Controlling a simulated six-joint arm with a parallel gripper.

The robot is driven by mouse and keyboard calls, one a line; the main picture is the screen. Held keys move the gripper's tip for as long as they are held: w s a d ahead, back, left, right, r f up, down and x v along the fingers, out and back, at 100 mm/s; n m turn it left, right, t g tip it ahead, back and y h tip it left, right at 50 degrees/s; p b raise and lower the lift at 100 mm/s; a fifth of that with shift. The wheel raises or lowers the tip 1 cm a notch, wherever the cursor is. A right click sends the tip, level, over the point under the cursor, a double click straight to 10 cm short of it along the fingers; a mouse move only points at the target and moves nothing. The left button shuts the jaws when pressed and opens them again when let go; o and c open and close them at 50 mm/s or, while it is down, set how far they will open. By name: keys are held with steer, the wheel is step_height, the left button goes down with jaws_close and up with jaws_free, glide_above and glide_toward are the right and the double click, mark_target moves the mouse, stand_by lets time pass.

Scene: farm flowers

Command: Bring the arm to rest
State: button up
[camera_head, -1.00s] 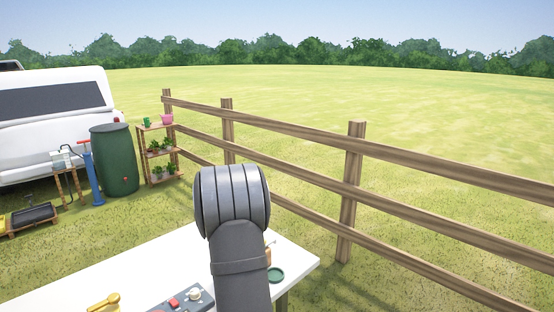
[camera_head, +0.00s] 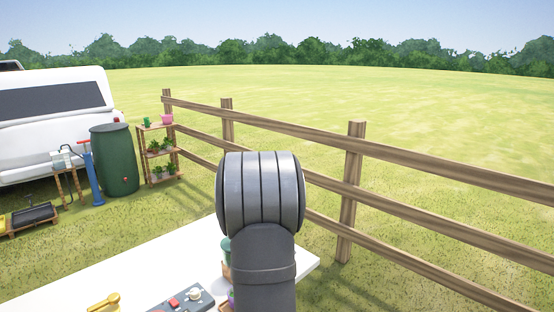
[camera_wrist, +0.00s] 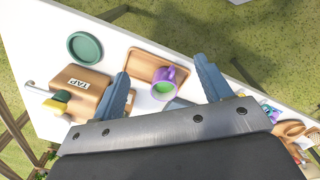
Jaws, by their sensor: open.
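My gripper (camera_wrist: 166,88) shows in the wrist view with its two blue-grey fingers spread apart and nothing between them in its grasp. It hangs above the white table (camera_wrist: 45,118). A purple mug (camera_wrist: 181,73) with green inside sits on a wooden tray (camera_wrist: 146,63) below, seen between the fingers; I see no contact with it. In the head view my grey arm link (camera_head: 260,195) rises over the table's right part and hides things behind it. The gripper itself does not show there.
A wooden box marked TAP (camera_wrist: 82,84) and a green round dish (camera_wrist: 85,47) lie beside the tray. A grey panel with a red button (camera_head: 181,302) and a yellow scoop-like thing (camera_head: 104,302) lie on the table. A wooden fence (camera_head: 352,190) stands beyond it.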

steer(key=s+a+r, duration=0.2)
steer(key=s+a, duration=0.1)
steer(key=a, duration=0.8)
steer(key=s+a+r, duration=0.1)
steer(key=s+a, duration=0.1)
steer(key=a, duration=0.8)
steer(key=s+a+f, duration=0.1)
steer(key=a+f, duration=0.4)
steer(key=a, duration=0.4)
steer(key=shift+a+f, duration=0.25)
steer(key=shift+a, duration=0.1)
steer(key=w+d+r, duration=0.2)
steer(key=d, duration=0.8)
steer(key=w+d+r, duration=0.2)
steer(key=d+r, duration=0.1)
steer(key=d, duration=0.7)
steer(key=shift+w, duration=0.15)
